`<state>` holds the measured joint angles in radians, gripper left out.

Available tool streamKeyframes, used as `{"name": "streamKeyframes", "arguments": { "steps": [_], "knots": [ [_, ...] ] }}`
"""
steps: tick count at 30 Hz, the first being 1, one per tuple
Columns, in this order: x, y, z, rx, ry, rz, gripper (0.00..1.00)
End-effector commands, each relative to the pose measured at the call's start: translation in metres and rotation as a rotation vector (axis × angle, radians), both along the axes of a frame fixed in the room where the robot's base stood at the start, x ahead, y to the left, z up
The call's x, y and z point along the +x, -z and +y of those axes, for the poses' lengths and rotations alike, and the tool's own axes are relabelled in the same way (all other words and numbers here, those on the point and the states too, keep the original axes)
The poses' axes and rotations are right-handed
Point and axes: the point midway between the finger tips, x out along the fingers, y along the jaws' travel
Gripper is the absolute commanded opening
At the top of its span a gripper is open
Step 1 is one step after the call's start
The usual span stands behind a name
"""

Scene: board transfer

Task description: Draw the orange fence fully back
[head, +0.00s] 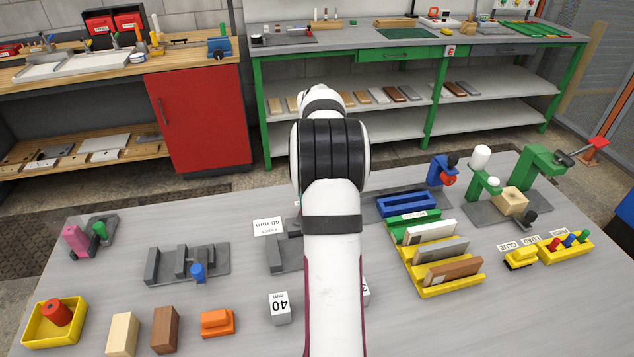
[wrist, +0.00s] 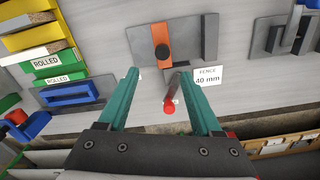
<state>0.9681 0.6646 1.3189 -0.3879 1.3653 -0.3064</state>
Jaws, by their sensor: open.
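The orange fence (wrist: 158,34) shows in the wrist view as a short orange bar with a black knob (wrist: 162,53), on a grey base plate (wrist: 140,40) with a dark upright block at its right side. A dark rod with a red tip (wrist: 169,107) stands out from near the plate's edge. My gripper (wrist: 158,73) is open, its teal fingers on either side of the rod, apart from the fence. I cannot tell whether a finger touches the rod. In the head view my arm hides the fence and gripper; only part of the grey fixture (head: 283,257) shows.
A "FENCE 40 mm" card (wrist: 207,76) lies beside the plate. A yellow rack (head: 450,284) with boards and a blue tray (head: 406,204) stand to the right.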

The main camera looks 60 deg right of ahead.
Motion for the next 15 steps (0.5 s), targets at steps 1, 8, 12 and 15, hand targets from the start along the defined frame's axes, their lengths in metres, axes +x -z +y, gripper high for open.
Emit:
{"name": "streamKeyframes", "arguments": {
  "steps": [1, 8, 12, 15],
  "knots": [
    [0.000, -0.014, -0.001, -0.002, 0.001, -0.002, 0.66],
    [0.000, -0.052, 0.000, 0.000, 0.000, 0.000, 0.66],
    [0.000, -0.056, 0.000, 0.001, 0.000, 0.000, 0.66],
    [0.000, -0.056, 0.000, 0.001, 0.000, 0.000, 0.66]
  ]
}}
